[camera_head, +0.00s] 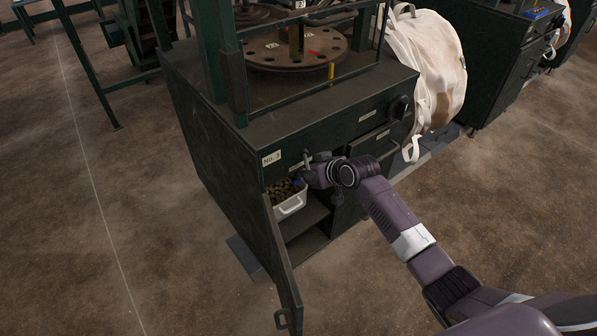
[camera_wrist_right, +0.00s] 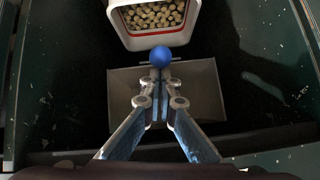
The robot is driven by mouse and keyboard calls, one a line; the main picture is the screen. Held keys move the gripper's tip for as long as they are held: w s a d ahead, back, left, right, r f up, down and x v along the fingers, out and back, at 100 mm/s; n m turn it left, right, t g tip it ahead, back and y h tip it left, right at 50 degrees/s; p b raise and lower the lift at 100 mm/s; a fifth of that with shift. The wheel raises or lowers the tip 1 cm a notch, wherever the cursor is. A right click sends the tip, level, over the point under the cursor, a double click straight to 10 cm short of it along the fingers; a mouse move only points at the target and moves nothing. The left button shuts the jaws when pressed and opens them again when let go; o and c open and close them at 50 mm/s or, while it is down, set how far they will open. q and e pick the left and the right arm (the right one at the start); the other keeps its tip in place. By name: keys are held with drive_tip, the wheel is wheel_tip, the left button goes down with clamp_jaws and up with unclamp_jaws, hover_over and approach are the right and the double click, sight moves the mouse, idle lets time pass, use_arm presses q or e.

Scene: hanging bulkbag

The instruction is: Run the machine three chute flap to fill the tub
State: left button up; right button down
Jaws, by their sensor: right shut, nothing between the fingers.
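The machine marked No. 3 (camera_head: 228,150) stands with its cabinet door (camera_head: 280,258) swung open. Inside is a white tub (camera_head: 292,207), filled with many small brown pieces; its rim and contents show in the right wrist view (camera_wrist_right: 157,40). My right gripper (camera_head: 312,176) is at the cabinet opening, just above and right of the tub. In the wrist view its fingers (camera_wrist_right: 160,76) are shut and empty, with a blue ball knob (camera_wrist_right: 162,56) at their tips. A grey plate (camera_wrist_right: 205,92) lies behind the fingers; whether it is the flap I cannot tell. My left gripper is out of view.
A turntable (camera_head: 290,50) sits inside the frame on top of the machine. A pale bulk bag (camera_head: 428,60) hangs at its right side. The floor to the left is open.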

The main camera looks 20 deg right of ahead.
drive_tip(key=f+b, duration=0.1)
drive_tip(key=s+f+t+b, duration=0.1)
drive_tip(key=b, duration=0.1)
drive_tip(key=shift+d+f+y, duration=0.15)
drive_tip(key=shift+d+y, duration=0.05)
drive_tip(key=shift+y, duration=0.1)
drive_tip(key=shift+s+f+t+b, duration=0.1)
drive_tip(key=shift+s+t+b, duration=0.05)
drive_tip(key=shift+t+b, duration=0.2)
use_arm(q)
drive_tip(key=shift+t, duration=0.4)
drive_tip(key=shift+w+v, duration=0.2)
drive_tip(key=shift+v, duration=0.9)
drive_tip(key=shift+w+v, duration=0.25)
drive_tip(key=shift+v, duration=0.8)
use_arm(e)
drive_tip(key=shift+s+d+f+t, duration=0.15)
drive_tip(key=shift+s+f+t, duration=0.1)
drive_tip(key=shift+s+f, duration=0.05)
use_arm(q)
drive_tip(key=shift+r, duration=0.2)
use_arm(e)
drive_tip(key=v, duration=1.2)
drive_tip(key=shift+d, duration=0.1)
